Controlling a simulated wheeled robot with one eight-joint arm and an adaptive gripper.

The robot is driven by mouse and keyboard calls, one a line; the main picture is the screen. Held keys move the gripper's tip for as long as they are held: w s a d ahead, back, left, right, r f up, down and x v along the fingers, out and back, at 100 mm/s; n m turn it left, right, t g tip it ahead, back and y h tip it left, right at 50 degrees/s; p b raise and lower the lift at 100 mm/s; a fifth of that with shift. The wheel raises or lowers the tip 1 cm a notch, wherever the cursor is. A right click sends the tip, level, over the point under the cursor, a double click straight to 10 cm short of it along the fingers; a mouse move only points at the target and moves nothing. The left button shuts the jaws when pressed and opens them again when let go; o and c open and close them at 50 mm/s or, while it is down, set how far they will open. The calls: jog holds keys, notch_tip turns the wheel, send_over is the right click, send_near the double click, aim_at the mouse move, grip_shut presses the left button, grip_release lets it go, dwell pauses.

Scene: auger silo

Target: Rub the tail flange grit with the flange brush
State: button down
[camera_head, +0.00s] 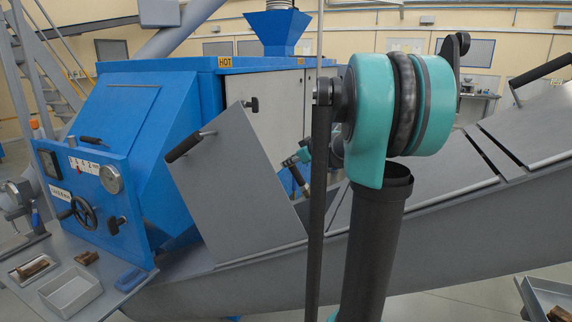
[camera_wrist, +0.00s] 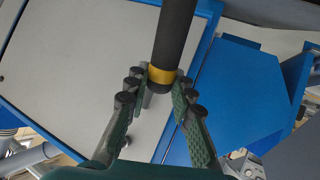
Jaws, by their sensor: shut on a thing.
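In the wrist view my gripper (camera_wrist: 165,85) is shut on a thick dark handle with a yellow band (camera_wrist: 172,45). The handle runs up out of the top of that view, and its far end is out of sight. No bristles show, so I cannot tell whether it is the flange brush. In the head view my gripper is mostly hidden behind my arm, near the raised grey lid (camera_head: 240,180). I cannot make out the tail flange or any grit on it.
The blue machine (camera_head: 140,140) stands at left with a gauge and handwheel (camera_head: 80,212). A shelf below holds a grey tray (camera_head: 71,306), brown pieces (camera_head: 33,267) and a blue item (camera_head: 130,279). The grey sloping trough (camera_head: 450,215) crosses to the right. Another tray (camera_head: 530,300) is at bottom right.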

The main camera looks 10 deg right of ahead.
jog(key=shift+s+d+r, duration=0.5)
jog(key=shift+d+r, duration=0.05)
jog(key=shift+d, duration=0.1)
jog(key=shift+s+d+r, duration=0.45)
jog(key=shift+d+r, duration=0.1)
jog(key=shift+d, duration=0.1)
jog(key=shift+f, duration=0.1)
jog(key=shift+w+a+f, duration=0.5)
jog(key=shift+a+f, duration=0.05)
jog(key=shift+a, duration=0.15)
jog(key=shift+w+a+f, duration=0.45)
jog(key=shift+a+f, duration=0.1)
jog(key=shift+a, duration=0.1)
jog(key=shift+w+a+f, duration=3)
jog(key=shift+w+a, duration=0.3)
jog(key=shift+a, duration=0.1)
jog(key=shift+s+d+r, duration=1.25)
jog(key=shift+d+r, duration=0.15)
jog(key=shift+d, duration=0.3)
jog(key=shift+s+d+r, duration=1.25)
jog(key=shift+d+r, duration=0.15)
jog(key=shift+d, duration=0.3)
jog(key=shift+s+d+r, duration=1.25)
jog(key=shift+d+r, duration=0.15)
jog(key=shift+d, duration=0.3)
